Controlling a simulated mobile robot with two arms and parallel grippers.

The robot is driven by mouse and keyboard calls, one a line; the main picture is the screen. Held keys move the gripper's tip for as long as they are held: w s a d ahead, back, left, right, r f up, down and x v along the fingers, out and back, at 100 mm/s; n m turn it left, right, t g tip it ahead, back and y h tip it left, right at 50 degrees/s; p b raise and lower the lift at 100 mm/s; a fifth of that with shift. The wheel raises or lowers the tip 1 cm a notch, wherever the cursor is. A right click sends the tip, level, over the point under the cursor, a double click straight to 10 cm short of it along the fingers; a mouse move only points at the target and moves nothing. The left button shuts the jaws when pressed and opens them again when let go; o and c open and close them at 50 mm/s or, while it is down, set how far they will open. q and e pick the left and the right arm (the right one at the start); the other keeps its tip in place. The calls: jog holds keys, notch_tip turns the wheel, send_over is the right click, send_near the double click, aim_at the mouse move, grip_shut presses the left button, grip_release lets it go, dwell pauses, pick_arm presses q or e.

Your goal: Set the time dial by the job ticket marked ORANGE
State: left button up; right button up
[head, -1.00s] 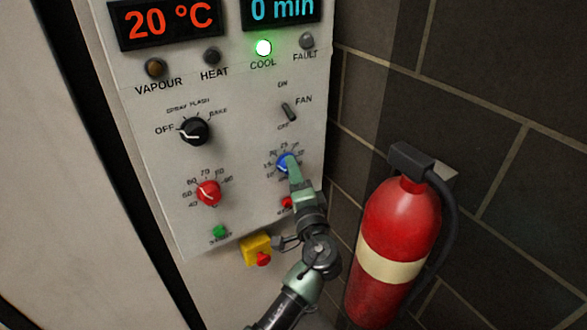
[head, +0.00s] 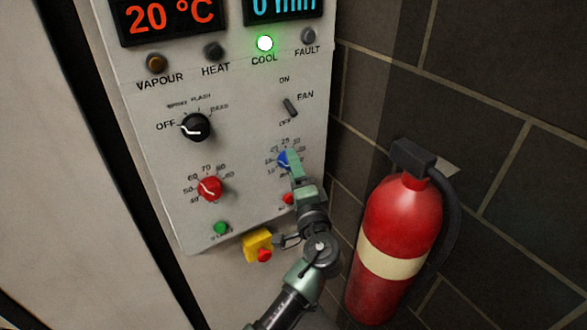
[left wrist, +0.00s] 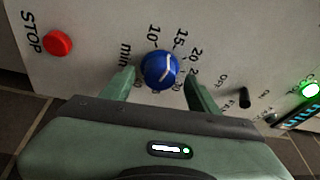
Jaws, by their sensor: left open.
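The blue time dial (head: 283,160) is on the lower right of the control panel, with minute marks around it. In the left wrist view the blue dial (left wrist: 159,70) has a white line on its face; I cannot tell exactly which mark it points at. My left gripper (head: 294,167) is at the dial, its arm coming up from below. In the left wrist view the left gripper (left wrist: 159,84) is open, with one finger on each side of the dial and gaps visible. The time display (head: 283,6) reads 0 min, partly cut off. No job ticket shows.
A red dial (head: 209,188), black mode knob (head: 195,127), fan switch (head: 290,107), green button (head: 221,228) and red stop button (left wrist: 58,43) share the panel. A yellow box with a red button (head: 258,245) is below. A fire extinguisher (head: 399,230) stands to the right.

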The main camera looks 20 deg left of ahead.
pick_arm(q)
jog(key=b+v, duration=0.2)
jog(key=v, duration=0.5)
